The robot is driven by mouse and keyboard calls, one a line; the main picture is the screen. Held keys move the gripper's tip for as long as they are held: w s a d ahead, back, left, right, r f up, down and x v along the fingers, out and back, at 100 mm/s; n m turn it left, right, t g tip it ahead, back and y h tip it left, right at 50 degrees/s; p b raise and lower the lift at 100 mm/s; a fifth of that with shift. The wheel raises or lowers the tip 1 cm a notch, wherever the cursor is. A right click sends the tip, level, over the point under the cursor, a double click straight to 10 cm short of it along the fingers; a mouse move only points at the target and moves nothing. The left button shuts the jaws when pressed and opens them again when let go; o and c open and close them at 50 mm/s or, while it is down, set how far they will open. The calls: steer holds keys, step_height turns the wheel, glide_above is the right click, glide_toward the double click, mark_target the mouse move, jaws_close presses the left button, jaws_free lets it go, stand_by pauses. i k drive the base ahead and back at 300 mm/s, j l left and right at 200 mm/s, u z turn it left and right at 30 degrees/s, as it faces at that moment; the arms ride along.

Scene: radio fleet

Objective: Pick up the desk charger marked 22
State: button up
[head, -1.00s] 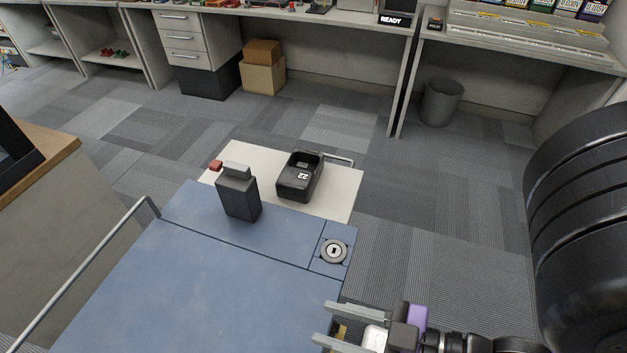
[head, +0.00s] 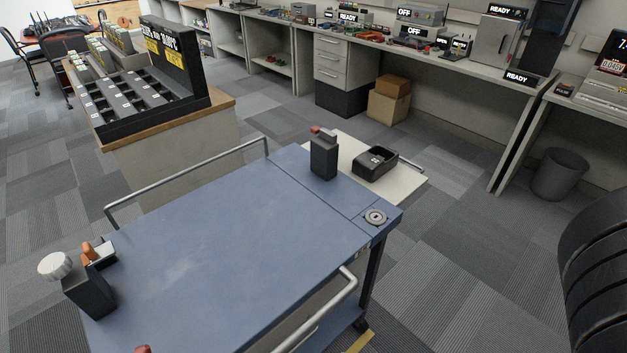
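The desk charger marked 22 (head: 375,164) is a black box with an open well on top and a white number on its face. It sits on a cream-coloured shelf (head: 405,188) at the far end of the blue cart (head: 215,235). A dark upright block (head: 323,158) stands to its left on the cart top, near the far edge. My gripper is out of view in the head view now, so whether it holds anything is hidden.
A metal rail (head: 190,182) runs along the cart's left side. Dark devices (head: 91,290) stand at the cart's near left corner. A counter holds a compartmented rack (head: 135,92) at the left. A bin (head: 560,174) stands at the right.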

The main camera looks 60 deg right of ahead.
mark_target(371, 163)
steer(key=l+u, duration=0.2)
steer(key=l, duration=0.35)
steer(key=l+u, duration=0.25)
steer(key=l, duration=0.3)
steer(key=k+l+u, duration=0.2)
steer(key=l, duration=0.35)
steer(key=k+l, duration=0.1)
steer(key=l, duration=0.5)
steer(key=k+l, duration=0.1)
steer(key=l, duration=1.05)
steer(key=k+l, duration=0.15)
steer(key=l, duration=0.45)
steer(key=k+l, duration=0.1)
steer(key=l, duration=0.45)
steer(key=k+l, duration=0.1)
steer(key=l, duration=0.5)
steer(key=k+l, duration=0.1)
steer(key=l, duration=1.05)
steer(key=k, duration=0.05)
